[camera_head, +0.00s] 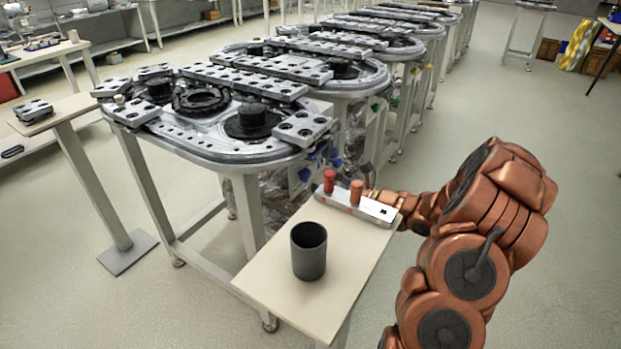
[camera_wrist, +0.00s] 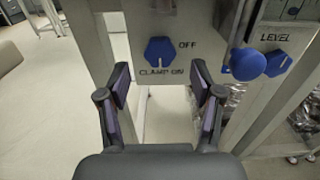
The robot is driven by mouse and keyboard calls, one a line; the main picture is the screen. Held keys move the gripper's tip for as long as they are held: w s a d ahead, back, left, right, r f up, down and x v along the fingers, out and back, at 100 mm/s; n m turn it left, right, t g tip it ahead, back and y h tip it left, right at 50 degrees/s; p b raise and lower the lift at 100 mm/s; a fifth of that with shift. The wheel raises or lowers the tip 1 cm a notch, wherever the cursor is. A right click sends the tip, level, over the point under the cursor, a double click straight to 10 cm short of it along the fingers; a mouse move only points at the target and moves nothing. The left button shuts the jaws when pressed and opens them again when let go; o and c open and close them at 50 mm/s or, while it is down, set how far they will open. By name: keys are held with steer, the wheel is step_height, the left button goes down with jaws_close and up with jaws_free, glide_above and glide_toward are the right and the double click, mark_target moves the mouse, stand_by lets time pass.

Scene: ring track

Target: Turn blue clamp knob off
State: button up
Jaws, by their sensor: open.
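The blue clamp knob (camera_wrist: 159,52) is in the upper middle of the wrist view, on a grey panel (camera_wrist: 188,22). The label "OFF" is to its right and "CLAMP ON" is below it. A pale mark shows at the knob's lower edge, towards "CLAMP ON". My gripper (camera_wrist: 160,82) is open, with one dark finger on each side below the knob, and nothing is between the fingers. The fingers look apart from the knob. In the head view my copper arm reaches behind the small table, and the gripper is hidden there.
Another blue knob (camera_wrist: 247,64) and a "LEVEL" knob (camera_wrist: 278,63) stand close right of the right finger. In the head view, a small table (camera_head: 262,275) holds a dark cup (camera_head: 309,251) and a fixture with red and orange pegs (camera_head: 375,210). The ring track (camera_head: 215,150) stands behind.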

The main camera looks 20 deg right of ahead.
mark_target(309, 176)
steer(key=shift+x, duration=2.55)
steer(key=c, duration=1.1)
